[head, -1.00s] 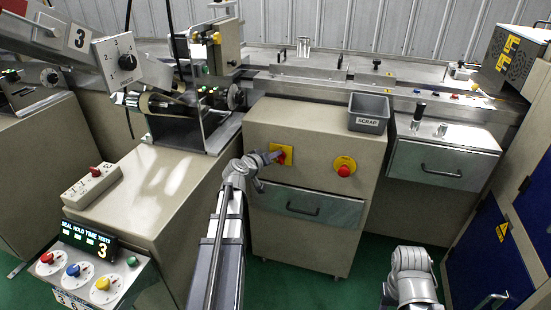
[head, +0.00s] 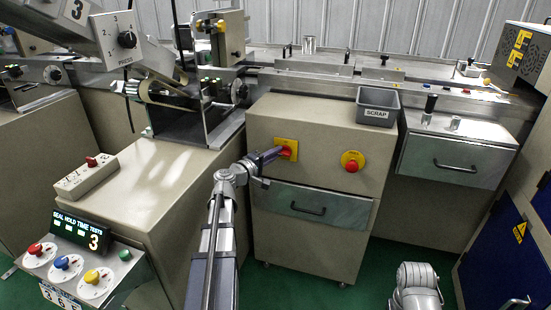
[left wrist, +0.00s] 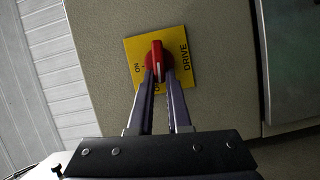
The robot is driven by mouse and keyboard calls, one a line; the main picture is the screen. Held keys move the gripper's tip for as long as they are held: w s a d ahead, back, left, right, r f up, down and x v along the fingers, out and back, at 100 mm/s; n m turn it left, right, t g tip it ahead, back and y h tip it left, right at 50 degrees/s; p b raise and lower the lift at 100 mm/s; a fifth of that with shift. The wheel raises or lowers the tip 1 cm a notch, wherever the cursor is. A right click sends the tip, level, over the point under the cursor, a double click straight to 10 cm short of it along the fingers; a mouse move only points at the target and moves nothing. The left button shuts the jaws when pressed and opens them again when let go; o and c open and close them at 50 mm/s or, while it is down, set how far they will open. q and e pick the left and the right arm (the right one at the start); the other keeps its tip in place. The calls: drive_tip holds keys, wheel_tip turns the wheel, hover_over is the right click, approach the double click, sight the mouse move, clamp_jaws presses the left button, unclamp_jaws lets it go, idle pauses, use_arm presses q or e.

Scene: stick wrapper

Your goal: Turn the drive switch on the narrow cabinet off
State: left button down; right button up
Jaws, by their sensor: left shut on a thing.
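The narrow cabinet (head: 325,240) stands in the middle of the head view. On its front is the yellow drive switch plate (head: 279,144) with a red knob (head: 286,153). My left gripper (head: 277,154) reaches the knob from the left. In the left wrist view, the red knob (left wrist: 157,57) sits between the fingertips of my shut left gripper (left wrist: 159,78). The knob's white mark points down in that picture, toward a label beginning with O that the fingers partly hide. "ON" and "DRIVE" are readable on the plate (left wrist: 187,78). My right gripper's fingers are not visible.
A red emergency button on a yellow disc (head: 352,162) is right of the switch. A drawer with a handle (head: 310,207) is below. A grey scrap bin (head: 377,106) stands on top. A control panel (head: 85,255) is at lower left.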

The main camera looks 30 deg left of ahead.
use_arm(q)
drive_tip(key=shift+f+n+b, duration=0.2)
drive_tip(key=shift+n+b, duration=0.15)
drive_tip(key=shift+n, duration=0.15)
drive_tip(key=shift+t, duration=0.3)
drive_tip(key=c, duration=0.8)
unclamp_jaws()
drive_tip(key=shift+w, duration=0.1)
drive_tip(key=shift+c, duration=0.2)
drive_tip(key=s+a, duration=0.1)
drive_tip(key=s, duration=0.6)
drive_tip(key=shift+s, duration=0.4)
